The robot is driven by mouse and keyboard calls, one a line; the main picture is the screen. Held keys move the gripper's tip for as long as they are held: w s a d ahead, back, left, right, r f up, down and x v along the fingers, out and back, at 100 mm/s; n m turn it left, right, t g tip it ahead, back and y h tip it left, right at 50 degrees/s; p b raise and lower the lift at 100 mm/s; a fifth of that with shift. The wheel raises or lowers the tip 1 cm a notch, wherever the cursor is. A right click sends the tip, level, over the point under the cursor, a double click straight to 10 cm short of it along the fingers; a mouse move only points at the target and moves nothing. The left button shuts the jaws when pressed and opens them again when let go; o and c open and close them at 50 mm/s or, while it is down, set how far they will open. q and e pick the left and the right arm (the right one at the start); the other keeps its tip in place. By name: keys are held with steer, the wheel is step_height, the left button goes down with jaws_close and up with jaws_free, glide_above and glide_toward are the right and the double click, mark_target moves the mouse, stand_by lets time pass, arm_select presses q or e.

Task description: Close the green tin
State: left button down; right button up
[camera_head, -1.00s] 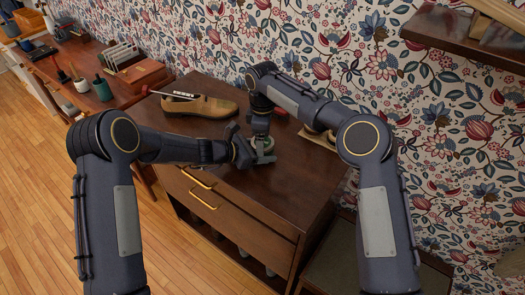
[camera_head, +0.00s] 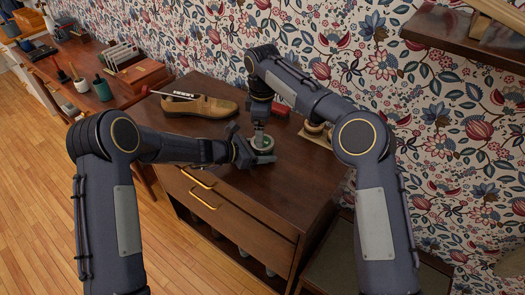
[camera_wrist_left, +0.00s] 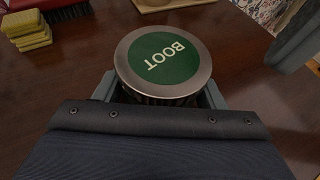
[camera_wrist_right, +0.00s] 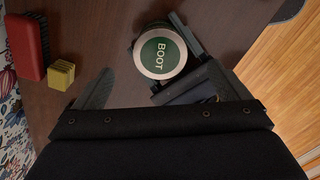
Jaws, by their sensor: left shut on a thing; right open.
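The green tin (camera_head: 263,143) stands upright on the dark wooden cabinet top. Its round lid (camera_wrist_left: 163,55), green with "BOOT" and a silver rim, lies over the dark body; I cannot tell if it is pressed fully down. The lid also shows in the right wrist view (camera_wrist_right: 163,52). My left gripper (camera_head: 255,152) is shut around the tin's body from the near left side. My right gripper (camera_head: 259,137) points down above the tin, open and empty; in the right wrist view its fingers (camera_wrist_right: 157,85) are spread wide with the tin beyond them.
A brown shoe (camera_head: 200,106) stands to the left behind the tin. A red brush (camera_wrist_right: 27,47) and a yellow sponge block (camera_wrist_right: 62,75) lie behind it. A board with small items (camera_head: 317,134) is to the right. The front right of the cabinet top (camera_head: 285,190) is clear.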

steer(key=shift+o, duration=0.2)
step_height(320, 180, up, 8)
steer(key=shift+f, duration=0.25)
stand_by(0.3)
arm_select(q)
steer(key=shift+c, duration=1.2)
jaws_free()
steer(key=b+v, duration=0.1)
steer(key=v, duration=0.6)
steer(key=shift+s+a, duration=0.2)
steer(key=shift+a, duration=0.1)
arm_select(e)
steer(key=shift+f, duration=0.75)
